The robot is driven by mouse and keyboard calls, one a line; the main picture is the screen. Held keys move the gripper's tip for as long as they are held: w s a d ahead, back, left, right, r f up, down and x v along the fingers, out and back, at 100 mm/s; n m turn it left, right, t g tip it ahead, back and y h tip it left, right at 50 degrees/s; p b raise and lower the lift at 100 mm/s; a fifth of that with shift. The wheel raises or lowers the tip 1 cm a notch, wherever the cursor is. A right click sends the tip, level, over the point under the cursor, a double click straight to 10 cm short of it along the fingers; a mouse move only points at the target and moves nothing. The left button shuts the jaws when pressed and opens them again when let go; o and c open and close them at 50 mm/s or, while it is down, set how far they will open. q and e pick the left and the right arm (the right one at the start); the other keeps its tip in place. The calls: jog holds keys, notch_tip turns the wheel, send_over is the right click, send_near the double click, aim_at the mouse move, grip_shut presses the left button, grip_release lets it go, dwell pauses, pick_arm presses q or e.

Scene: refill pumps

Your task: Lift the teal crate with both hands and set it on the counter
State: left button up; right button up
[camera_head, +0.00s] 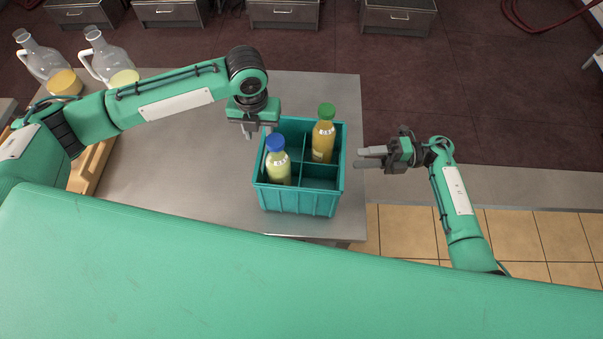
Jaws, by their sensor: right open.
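The teal crate (300,200) stands upright on the grey metal table, near its right edge. Dividers split it into compartments. A bottle with a blue cap (278,166) is in the front left one, and a bottle of orange liquid with a green cap (323,138) is in the back right one. My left gripper (258,133) points down at the crate's back left corner, its fingers apart; whether it touches the wall is unclear. My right gripper (370,157) is open and empty, to the right of the crate, fingers pointing left towards it, with a gap between.
The grey table (180,185) is bare left of the crate. Two glass jugs with yellow liquid (62,80) (122,75) stand at the back left. A wooden tray (95,165) is partly hidden by my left arm. Drawer cabinets (284,12) line the back, beyond dark floor.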

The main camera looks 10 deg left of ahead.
aim_at(262, 144)
pick_arm(q)
notch_tip(262, 144, down, 7)
jog(key=shift+r, duration=0.1)
pick_arm(e)
jog(key=x, duration=0.6)
jog(key=shift+a, duration=0.3)
pick_arm(q)
jog(key=shift+c, duration=0.5)
pick_arm(e)
jog(key=shift+c, duration=0.4)
pick_arm(q)
grip_shut()
pick_arm(e)
jog(key=c, duration=0.7)
grip_shut()
pick_arm(q)
jog(key=shift+w+r, duration=0.1)
jog(key=shift+r, duration=0.1)
pick_arm(e)
jog(key=shift+r, duration=0.15)
